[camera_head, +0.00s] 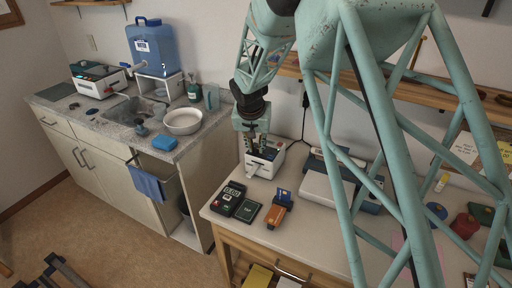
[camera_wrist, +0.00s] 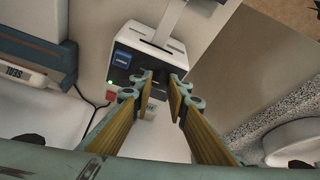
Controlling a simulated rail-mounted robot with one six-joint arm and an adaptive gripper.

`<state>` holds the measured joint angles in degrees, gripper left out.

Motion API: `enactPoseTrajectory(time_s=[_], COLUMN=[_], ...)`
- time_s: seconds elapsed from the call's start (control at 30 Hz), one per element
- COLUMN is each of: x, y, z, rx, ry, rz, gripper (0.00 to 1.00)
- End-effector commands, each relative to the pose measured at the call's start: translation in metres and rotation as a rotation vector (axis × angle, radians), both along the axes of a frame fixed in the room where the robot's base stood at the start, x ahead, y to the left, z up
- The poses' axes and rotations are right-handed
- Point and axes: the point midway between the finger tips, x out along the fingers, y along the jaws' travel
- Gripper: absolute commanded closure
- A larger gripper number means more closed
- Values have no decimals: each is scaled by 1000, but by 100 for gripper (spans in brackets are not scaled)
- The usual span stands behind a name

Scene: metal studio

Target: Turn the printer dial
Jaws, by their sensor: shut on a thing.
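The printer (camera_head: 265,163) is a small white box with a dark front, at the back left of the right-hand counter. In the wrist view the printer (camera_wrist: 172,42) shows a blue panel, a green light, a red button and a white paper strip. My gripper (camera_head: 256,149) points down at the printer's front. In the wrist view my gripper (camera_wrist: 163,82) has its two fingers on either side of a small dark part on the printer's dark face. This seems to be the dial; the fingertips mostly hide it, and its angle cannot be told.
A card reader with keypad (camera_head: 229,198), a green-black pad (camera_head: 247,210) and an orange device (camera_head: 276,215) lie in front of the printer. A larger grey-white machine (camera_head: 335,186) stands to its right. A gap separates this counter from the sink counter (camera_head: 98,119).

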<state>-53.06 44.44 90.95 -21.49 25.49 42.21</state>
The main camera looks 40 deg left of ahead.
Motion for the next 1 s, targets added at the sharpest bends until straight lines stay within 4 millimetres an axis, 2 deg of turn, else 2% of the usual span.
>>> enactPoseTrajectory(time_s=[0.03, 0.07, 0.2, 0.67, 1.0], x=[0, 0, 0, -1, -8], y=[0, 0, 0, 0, -4], z=[0, 0, 0, 3, 25], rx=[0, 0, 0, 0, 2], ry=[0, 0, 0, 0, -1], rz=[0, 0, 0, 0, -1], gripper=[96, 84, 72, 71, 71])
